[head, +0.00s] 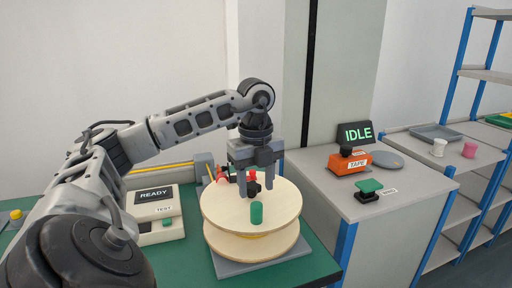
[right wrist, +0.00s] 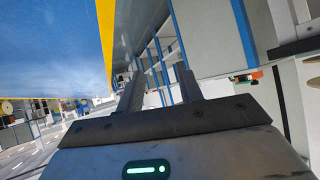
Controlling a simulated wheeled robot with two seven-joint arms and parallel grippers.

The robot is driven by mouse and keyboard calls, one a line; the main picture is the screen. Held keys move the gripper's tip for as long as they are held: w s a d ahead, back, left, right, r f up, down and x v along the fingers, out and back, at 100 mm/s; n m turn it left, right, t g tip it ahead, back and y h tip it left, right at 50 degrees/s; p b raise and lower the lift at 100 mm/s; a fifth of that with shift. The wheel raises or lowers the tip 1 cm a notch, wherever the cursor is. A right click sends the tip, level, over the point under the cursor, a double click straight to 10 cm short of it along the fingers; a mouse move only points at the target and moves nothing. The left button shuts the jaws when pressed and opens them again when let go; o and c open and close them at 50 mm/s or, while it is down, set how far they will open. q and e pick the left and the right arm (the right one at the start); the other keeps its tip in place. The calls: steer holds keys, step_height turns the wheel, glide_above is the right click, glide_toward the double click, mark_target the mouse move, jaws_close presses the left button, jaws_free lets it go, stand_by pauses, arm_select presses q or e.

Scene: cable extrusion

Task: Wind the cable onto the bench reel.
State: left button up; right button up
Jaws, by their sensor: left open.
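The bench reel (head: 225,205) has two pale wooden flanges and stands on a grey base plate at the front of the green bench. A green crank knob (head: 256,213) stands upright on its top flange. A little yellow, probably cable (head: 254,236), shows between the flanges. My left gripper (head: 256,190) points down over the back part of the reel, its fingers apart, behind the knob and not around it. In the right wrist view, my right gripper (right wrist: 160,88) has its two fingers apart with nothing between them. The right arm is not in the head view.
A READY tester box (head: 155,197) stands left of the reel. Red parts (head: 222,180) lie behind it. On the grey cabinet at right are an orange TAPE unit (head: 349,162), an IDLE display (head: 356,134) and a green button (head: 369,186). Blue-posted shelves (head: 460,165) stand farther right.

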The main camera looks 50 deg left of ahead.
arm_select(q)
step_height(320, 180, up, 8)
steer(key=p, duration=0.3)
steer(key=shift+r, duration=0.25)
